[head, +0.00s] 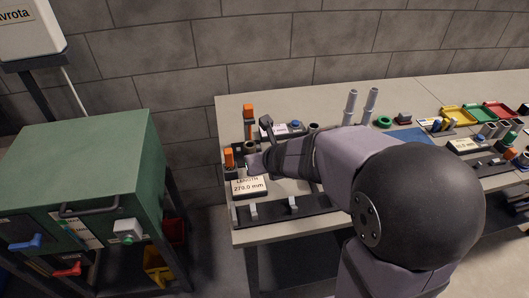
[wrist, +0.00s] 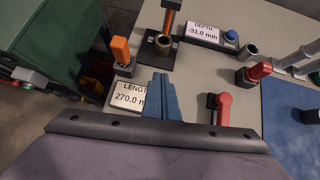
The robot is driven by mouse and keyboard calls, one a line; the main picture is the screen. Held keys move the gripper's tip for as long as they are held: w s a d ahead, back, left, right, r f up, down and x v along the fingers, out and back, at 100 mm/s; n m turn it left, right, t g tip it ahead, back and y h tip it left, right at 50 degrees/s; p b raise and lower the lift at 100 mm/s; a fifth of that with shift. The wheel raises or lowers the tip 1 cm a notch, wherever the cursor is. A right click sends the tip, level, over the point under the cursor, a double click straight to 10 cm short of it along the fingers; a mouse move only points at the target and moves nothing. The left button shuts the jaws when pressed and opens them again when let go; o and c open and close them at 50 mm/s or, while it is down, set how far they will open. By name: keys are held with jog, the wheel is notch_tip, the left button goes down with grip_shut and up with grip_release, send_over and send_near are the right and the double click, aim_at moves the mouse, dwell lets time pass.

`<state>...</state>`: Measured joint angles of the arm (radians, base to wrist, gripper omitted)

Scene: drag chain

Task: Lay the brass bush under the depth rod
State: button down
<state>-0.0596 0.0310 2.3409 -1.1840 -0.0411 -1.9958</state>
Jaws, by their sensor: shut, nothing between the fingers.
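A brass-rimmed ring, which looks like the brass bush (wrist: 162,41), sits on the black base (wrist: 150,56) of the depth stand in the wrist view. The depth rod (wrist: 168,22) comes down just behind or above it; I cannot tell whether they touch. In the head view the stand's orange top (head: 248,111) rises at the bench's left end. The depth display (wrist: 203,28) reads -31.0 mm. My gripper (wrist: 160,78) is shut and empty, in front of the stand base. It also shows in the head view (head: 254,161), partly hidden by my arm.
A length display (wrist: 128,97) reading 270.0 mm is beside my gripper, with an orange-topped post (wrist: 121,49) behind it. A red clamp handle (wrist: 223,110) and a red-capped post (wrist: 256,71) stand to the right. A blue mat (wrist: 288,112) lies farther right.

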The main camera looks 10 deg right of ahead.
jog(key=shift+p+v, duration=0.45)
jog(key=shift+v, duration=0.8)
jog(key=shift+f, duration=0.1)
